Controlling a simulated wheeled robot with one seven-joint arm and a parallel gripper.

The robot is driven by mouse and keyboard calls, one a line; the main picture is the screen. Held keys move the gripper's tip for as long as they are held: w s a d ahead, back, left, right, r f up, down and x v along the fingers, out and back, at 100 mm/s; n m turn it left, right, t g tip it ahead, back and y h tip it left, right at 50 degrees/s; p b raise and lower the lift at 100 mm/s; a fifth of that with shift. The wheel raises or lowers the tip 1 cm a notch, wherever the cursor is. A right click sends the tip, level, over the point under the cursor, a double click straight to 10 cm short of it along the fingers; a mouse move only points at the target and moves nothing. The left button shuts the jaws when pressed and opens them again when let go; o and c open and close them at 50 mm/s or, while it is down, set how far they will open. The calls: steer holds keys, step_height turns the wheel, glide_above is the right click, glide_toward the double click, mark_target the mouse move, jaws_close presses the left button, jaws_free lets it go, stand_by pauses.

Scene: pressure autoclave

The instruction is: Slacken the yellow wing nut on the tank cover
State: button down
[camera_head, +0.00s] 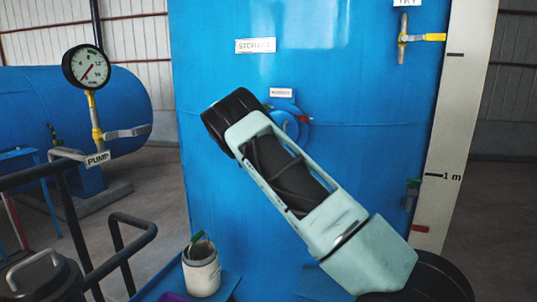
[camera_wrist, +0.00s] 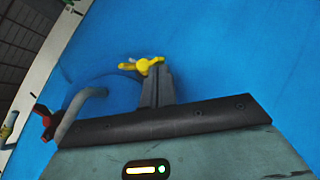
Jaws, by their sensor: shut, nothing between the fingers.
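The yellow wing nut (camera_wrist: 143,66) shows in the wrist view, on a round blue cover (camera_wrist: 84,88) on the blue tank's wall. My gripper (camera_wrist: 159,76) is shut, with its fingers together and nothing held. Its tips appear right at the nut's right wing in the picture; I cannot tell whether they touch it. In the head view part of the cover (camera_head: 288,124) shows beside my arm, while my arm hides the nut and my fingers.
A grey bent handle (camera_wrist: 78,115) and a red part (camera_wrist: 42,121) are at the cover's left. In the head view, a pressure gauge (camera_head: 87,67) and black railings (camera_head: 125,240) stand left, with a white pot (camera_head: 201,270) below. A white scale post (camera_head: 455,130) is right.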

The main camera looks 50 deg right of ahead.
steer(key=s+d+f+n+g+h+b, duration=0.1)
steer(key=s+f+n+h+b, duration=0.2)
steer(key=n+h+b, duration=1)
step_height(320, 180, down, 2)
steer(key=n+b, duration=0.3)
steer(key=shift+s+d+f+n+g, duration=0.2)
steer(key=shift+n+g, duration=0.1)
steer(key=shift+g, duration=0.1)
steer(key=shift+r, duration=0.15)
stand_by(0.3)
stand_by(0.3)
